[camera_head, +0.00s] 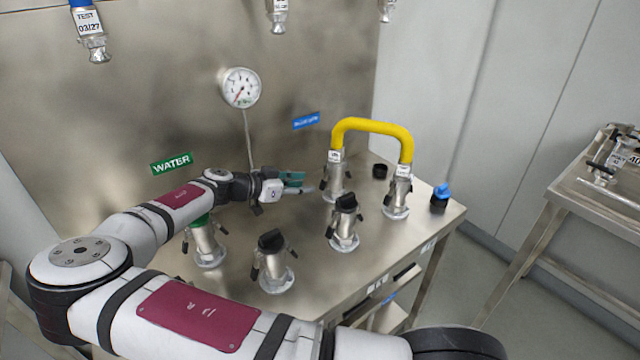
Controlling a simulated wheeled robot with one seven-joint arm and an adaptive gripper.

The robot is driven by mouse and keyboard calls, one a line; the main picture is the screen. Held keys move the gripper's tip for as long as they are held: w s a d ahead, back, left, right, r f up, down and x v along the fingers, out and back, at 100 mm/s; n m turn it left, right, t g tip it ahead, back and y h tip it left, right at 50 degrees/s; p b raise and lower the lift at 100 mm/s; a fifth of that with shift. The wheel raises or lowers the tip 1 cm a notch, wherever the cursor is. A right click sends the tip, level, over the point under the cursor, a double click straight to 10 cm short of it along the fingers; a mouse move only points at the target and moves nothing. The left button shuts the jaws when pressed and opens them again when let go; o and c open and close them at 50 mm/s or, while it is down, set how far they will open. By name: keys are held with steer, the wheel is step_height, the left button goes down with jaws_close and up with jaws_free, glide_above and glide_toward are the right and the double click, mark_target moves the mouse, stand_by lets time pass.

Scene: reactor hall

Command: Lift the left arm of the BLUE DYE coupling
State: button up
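A blue label (305,121), too small to read surely, is on the steel back wall. The metal coupling (335,184) in front of it, which I take as BLUE DYE, stands upright on the bench with the left end of a yellow hose (370,126) on its top. My gripper (308,188) has teal fingers and reaches in from the left, with its tips just left of this coupling. I cannot tell if they touch it. The coupling's left arm is small and not clearly seen beside the fingertips. The finger gap is not clear.
The yellow hose arches to a second coupling (397,195) at the right. Black-capped couplings (343,224) (275,262) stand in front. A loose black cap (380,171) and a blue-topped cap (441,195) are on the bench (310,285). A gauge (241,87) is behind.

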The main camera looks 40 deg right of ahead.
mark_target(322, 184)
steer(key=x, duration=0.7)
steer(key=shift+c, duration=0.6)
jaws_close()
